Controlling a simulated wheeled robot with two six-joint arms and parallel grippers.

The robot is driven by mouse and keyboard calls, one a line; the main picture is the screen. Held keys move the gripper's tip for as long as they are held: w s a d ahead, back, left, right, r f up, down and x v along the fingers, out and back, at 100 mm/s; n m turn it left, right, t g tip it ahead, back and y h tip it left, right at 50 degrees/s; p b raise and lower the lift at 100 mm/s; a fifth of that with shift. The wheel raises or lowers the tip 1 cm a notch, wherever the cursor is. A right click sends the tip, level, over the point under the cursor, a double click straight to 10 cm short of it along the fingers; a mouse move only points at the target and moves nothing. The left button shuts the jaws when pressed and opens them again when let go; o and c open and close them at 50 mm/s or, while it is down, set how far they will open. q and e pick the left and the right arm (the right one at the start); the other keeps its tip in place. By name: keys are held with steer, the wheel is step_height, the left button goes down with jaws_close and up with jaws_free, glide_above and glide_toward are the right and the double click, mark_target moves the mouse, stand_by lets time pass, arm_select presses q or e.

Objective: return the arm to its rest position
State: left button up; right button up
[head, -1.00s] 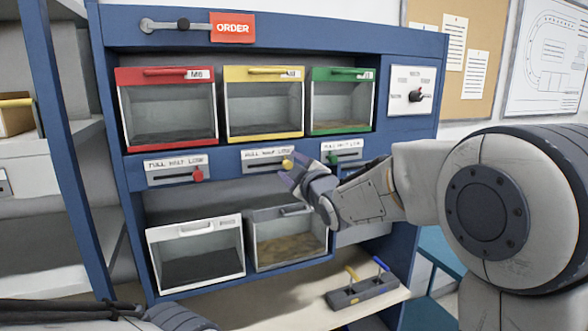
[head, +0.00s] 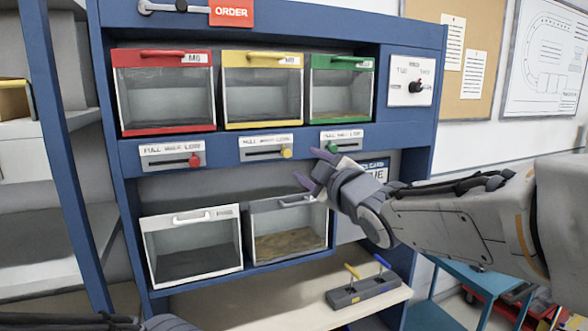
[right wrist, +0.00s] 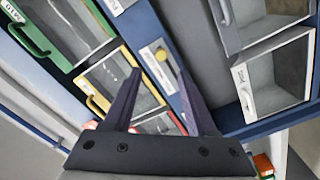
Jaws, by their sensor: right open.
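My right arm comes in from the right in the head view. Its gripper (head: 309,171) is open and empty, in front of the blue cabinet (head: 420,160), just below the slider plates and apart from them as far as I can tell. In the right wrist view the two dark fingers (right wrist: 158,100) stand wide apart with nothing between them; the yellow slider knob (right wrist: 188,56) shows beyond them. My left gripper is out of view.
Red (head: 165,129), yellow (head: 262,124) and green (head: 342,118) framed bins fill the upper shelf. A white bin (head: 193,273) and a grey bin (head: 290,250) stand below. A block with levers (head: 363,291) sits on the bench (head: 260,308). A blue table (head: 470,283) stands at right.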

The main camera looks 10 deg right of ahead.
steer(key=s+a+f+m+g+h+b, duration=0.1)
steer(key=s+a+f+m+g+b, duration=0.25)
steer(key=f, duration=0.75)
steer(key=s+a+f+m+g, duration=0.1)
steer(key=s+a+f+g, duration=0.25)
steer(key=s+f, duration=0.45)
steer(key=s+f+m+g+h+b, duration=0.2)
steer(key=s+f+g, duration=0.8)
steer(key=s+f, duration=0.7)
steer(key=s, duration=0.4)
steer(key=shift+d+b, duration=0.2)
steer(key=shift+b, duration=0.2)
